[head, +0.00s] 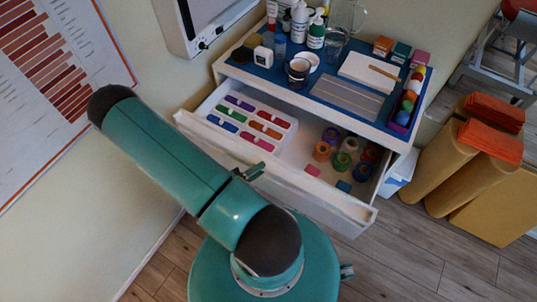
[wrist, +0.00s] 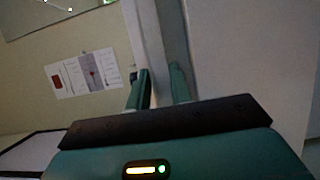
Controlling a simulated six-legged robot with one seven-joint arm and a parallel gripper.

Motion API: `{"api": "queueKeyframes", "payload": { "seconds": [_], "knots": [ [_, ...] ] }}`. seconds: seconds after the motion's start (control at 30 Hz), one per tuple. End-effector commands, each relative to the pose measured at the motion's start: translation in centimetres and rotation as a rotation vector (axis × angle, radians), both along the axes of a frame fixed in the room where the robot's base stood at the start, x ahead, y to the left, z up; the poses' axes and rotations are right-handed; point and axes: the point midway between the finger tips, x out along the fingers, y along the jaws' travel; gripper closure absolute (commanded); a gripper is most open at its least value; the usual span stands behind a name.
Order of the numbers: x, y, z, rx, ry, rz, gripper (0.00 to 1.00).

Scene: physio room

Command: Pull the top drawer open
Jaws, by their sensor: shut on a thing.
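The top drawer (head: 335,201) of the white cabinet stands open in the head view, its inside showing. It holds a white tray (head: 213,101) of coloured pieces, several coloured rolls (head: 342,162) and small pink and blue blocks. My gripper (head: 250,172) is at the drawer's front, left of its middle, partly hidden behind my arm. In the wrist view my gripper's two fingers (wrist: 160,85) stand on either side of a pale bar at the drawer front (wrist: 151,35) and are shut on it. I cannot tell whether this bar is a handle or the panel's edge.
The cabinet's blue top (head: 340,103) carries bottles, cups, small boxes and a white block. Tan foam rolls (head: 445,150) and orange blocks (head: 490,140) stand to the right. A wall chart (head: 50,80) hangs at left. Wooden floor (head: 420,250) is clear at lower right.

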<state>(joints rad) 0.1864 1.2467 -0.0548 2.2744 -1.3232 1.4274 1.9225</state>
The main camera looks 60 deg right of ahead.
Motion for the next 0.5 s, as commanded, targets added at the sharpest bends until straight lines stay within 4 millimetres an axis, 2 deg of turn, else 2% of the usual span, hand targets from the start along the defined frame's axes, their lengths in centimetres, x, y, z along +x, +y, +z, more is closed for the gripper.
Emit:
{"api": "queueKeyframes", "payload": {
  "seconds": [0.03,0.2,0.5],
  "knots": [
    [0.3,1.2,-0.4,0.015,-0.003,0.007,1.0],
    [0.4,3.6,-0.5,0.017,-0.004,0.006,1.0],
    [0.5,5.1,-0.5,0.017,-0.007,0.004,1.0]
  ]
}}
